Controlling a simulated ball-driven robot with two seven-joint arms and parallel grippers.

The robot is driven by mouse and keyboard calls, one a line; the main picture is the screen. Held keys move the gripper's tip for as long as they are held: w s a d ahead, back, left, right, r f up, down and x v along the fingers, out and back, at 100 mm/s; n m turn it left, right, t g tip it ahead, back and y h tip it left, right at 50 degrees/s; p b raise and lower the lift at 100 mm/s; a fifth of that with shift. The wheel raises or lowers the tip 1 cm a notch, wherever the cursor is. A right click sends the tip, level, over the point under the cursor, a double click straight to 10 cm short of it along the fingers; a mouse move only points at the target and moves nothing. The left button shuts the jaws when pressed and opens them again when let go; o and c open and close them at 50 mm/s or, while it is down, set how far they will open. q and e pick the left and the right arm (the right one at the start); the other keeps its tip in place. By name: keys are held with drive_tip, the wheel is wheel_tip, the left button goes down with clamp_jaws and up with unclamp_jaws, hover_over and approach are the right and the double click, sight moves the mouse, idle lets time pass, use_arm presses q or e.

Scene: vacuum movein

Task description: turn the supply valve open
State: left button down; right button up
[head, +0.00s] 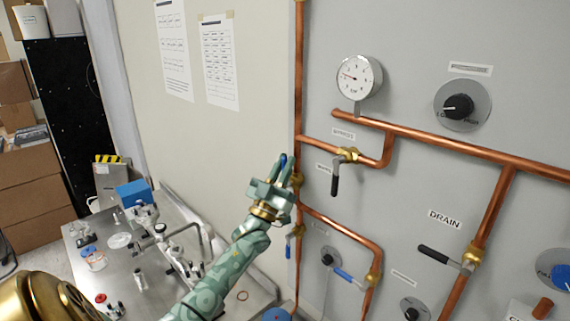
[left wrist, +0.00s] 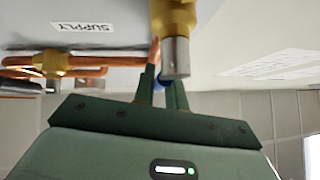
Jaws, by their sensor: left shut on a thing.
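The supply valve is a brass body (left wrist: 175,18) with a silver stem and a blue lever on the vertical copper pipe. In the head view its brass body (head: 297,179) is mostly behind my gripper. My left gripper (head: 280,166) is shut on the blue lever (head: 283,159), which stands roughly upright between the fingers. In the left wrist view, the fingers (left wrist: 160,88) close around the lever (left wrist: 164,79) just below the stem. Most of the lever is hidden by the fingers. The SUPPLY label (left wrist: 82,27) appears upside down. My right gripper is not in view.
A bypass valve with a black lever (head: 335,184) is close on the right. A pressure gauge (head: 357,78) is above it. The drain lever (head: 440,256) and other blue levers (head: 346,276) are lower on the panel. A cluttered metal bench (head: 150,270) stands at left.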

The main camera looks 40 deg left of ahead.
use_arm(q)
drive_tip(key=shift+f, duration=0.1)
idle(0.3)
drive_tip(key=c, duration=1.4)
unclamp_jaws()
drive_tip(key=shift+c, duration=0.2)
drive_tip(key=b+v, duration=0.6)
drive_tip(key=v, duration=1)
drive_tip(key=shift+f, duration=0.1)
